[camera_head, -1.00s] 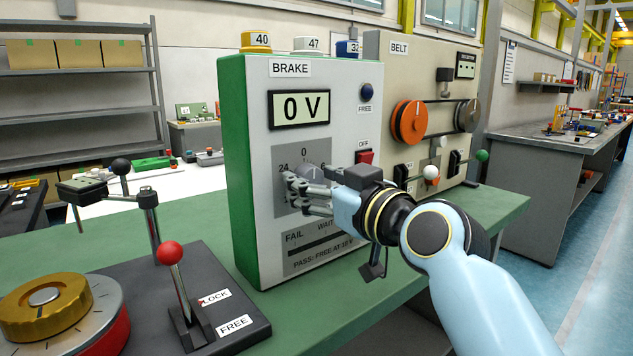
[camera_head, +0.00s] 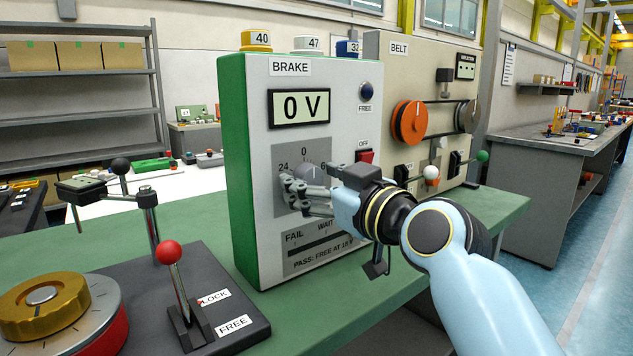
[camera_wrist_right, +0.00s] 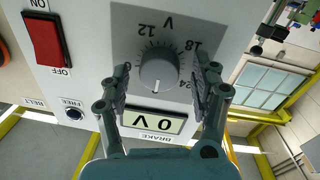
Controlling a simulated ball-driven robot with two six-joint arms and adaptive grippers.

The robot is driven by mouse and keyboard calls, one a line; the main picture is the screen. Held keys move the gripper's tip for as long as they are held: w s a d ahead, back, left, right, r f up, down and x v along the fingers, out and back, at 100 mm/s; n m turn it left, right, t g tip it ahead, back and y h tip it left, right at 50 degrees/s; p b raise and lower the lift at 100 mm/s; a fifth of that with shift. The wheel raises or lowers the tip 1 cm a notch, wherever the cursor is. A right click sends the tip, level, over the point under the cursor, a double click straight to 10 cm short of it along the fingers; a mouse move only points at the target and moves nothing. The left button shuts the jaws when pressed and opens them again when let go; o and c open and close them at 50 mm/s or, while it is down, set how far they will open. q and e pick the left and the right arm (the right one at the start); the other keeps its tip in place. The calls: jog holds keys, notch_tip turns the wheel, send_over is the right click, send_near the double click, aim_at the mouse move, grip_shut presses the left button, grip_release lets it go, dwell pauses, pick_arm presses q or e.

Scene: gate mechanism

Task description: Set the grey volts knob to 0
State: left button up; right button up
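The grey volts knob (camera_head: 311,173) is on the front of the brake box, partly hidden by my right gripper in the head view. It shows fully in the right wrist view (camera_wrist_right: 159,72). Its pale pointer line there points toward the display side, where the head view shows the 0 mark. The display (camera_head: 299,107) reads 0 V. My right gripper (camera_head: 298,192) is at the knob. In the wrist view its fingers (camera_wrist_right: 160,88) are spread either side of the knob, with a visible gap on both sides. My left gripper is out of view.
A red switch (camera_head: 365,157) marked OFF and a blue FREE lamp (camera_head: 366,92) are right of the knob. The belt panel (camera_head: 390,80) stands behind. A red-knobbed lever (camera_head: 169,252) and a gold dial (camera_head: 45,305) are at the front left of the green bench.

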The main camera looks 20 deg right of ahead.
jog(key=shift+s, duration=0.15)
jog(key=v, duration=1.1)
jog(key=shift+s+d, duration=0.2)
jog(key=shift+s, duration=0.1)
